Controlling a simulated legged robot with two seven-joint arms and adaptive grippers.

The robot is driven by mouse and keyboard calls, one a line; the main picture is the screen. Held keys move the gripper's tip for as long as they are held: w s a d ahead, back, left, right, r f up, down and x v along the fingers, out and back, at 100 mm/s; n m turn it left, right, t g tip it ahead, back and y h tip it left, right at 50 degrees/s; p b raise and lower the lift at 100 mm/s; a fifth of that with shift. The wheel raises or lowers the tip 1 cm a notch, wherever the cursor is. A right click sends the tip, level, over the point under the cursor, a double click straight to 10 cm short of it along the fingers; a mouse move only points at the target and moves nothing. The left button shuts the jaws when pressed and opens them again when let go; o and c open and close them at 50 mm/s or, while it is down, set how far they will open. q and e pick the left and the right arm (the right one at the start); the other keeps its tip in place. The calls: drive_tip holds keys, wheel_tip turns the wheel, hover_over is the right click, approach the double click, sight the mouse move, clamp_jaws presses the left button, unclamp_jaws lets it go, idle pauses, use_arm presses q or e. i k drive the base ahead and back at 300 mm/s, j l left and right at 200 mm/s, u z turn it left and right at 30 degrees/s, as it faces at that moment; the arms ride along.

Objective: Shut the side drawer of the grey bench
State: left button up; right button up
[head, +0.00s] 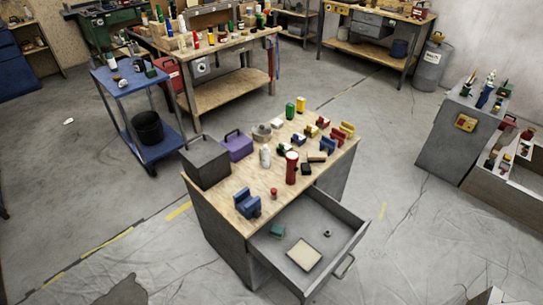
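The grey bench (221,226) with a wooden top stands in the middle of the head view. Its side drawer (354,226) is pulled well out toward the lower right, with a bar handle (345,267) on its front panel. Inside the drawer lie a pale flat tray (304,253), a small green block (277,231) and a small dark ring-like piece (327,234). Neither of my grippers shows in this view.
Bottles, blocks and a purple box (237,146) crowd the bench top. A blue cart (127,86) stands at the upper left, a wooden workbench (232,92) behind. Sheeted floor right of the drawer is mostly clear.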

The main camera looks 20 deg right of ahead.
sight(313, 212)
drive_tip(key=z, duration=1.7)
